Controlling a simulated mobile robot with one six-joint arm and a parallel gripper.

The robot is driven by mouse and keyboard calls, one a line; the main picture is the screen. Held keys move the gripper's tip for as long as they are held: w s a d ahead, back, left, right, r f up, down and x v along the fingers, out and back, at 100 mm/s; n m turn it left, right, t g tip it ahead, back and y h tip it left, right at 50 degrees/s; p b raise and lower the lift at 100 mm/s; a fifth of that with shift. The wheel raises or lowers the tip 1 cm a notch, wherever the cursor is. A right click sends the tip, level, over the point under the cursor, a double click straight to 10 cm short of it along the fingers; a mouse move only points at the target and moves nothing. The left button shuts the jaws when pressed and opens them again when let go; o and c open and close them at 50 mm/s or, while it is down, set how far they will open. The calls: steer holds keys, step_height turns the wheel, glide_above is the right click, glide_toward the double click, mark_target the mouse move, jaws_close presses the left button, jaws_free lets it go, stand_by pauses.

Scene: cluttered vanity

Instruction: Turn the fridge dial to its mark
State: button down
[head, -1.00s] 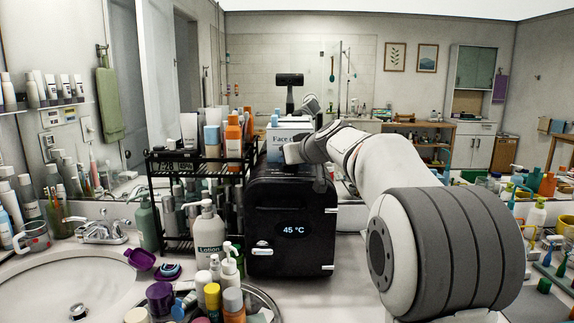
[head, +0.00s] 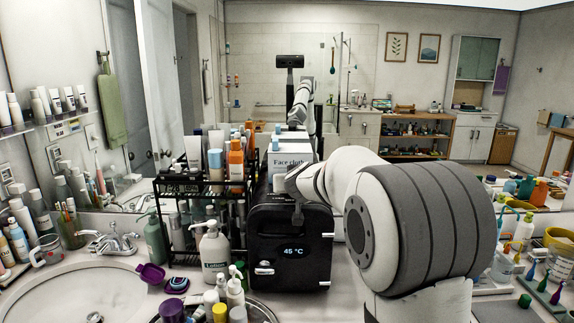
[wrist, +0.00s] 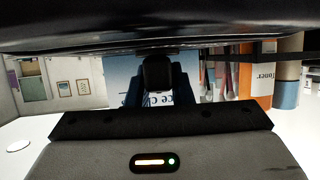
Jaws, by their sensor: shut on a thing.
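The black mini fridge (head: 290,268) stands on the counter, its door display reading 45 °C. The dial's mark and pointer cannot be made out. The fridge's dark surface fills the top of the wrist view.
A face cloths box (head: 291,168) stands on top of the fridge behind my gripper. A black rack (head: 195,215) of bottles stands close on the left, with a lotion bottle (head: 214,252) in front. A mirror is behind. My arm covers the counter right of the fridge.

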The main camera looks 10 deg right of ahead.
steer(key=shift+a+r+m+h+p, duration=0.1)
steer(key=shift+r+m+h+p, duration=0.4)
steer(key=shift+p, duration=3.95)
steer(key=shift+f+m+h+p, duration=0.4)
steer(key=shift+f+h+p, duration=0.15)
steer(key=shift+p, duration=0.9)
steer(key=c, duration=1.3)
jaws_free()
steer(key=shift+s+r, duration=0.1)
steer(key=shift+b+v, duration=0.55)
steer(key=shift+v, duration=3.25)
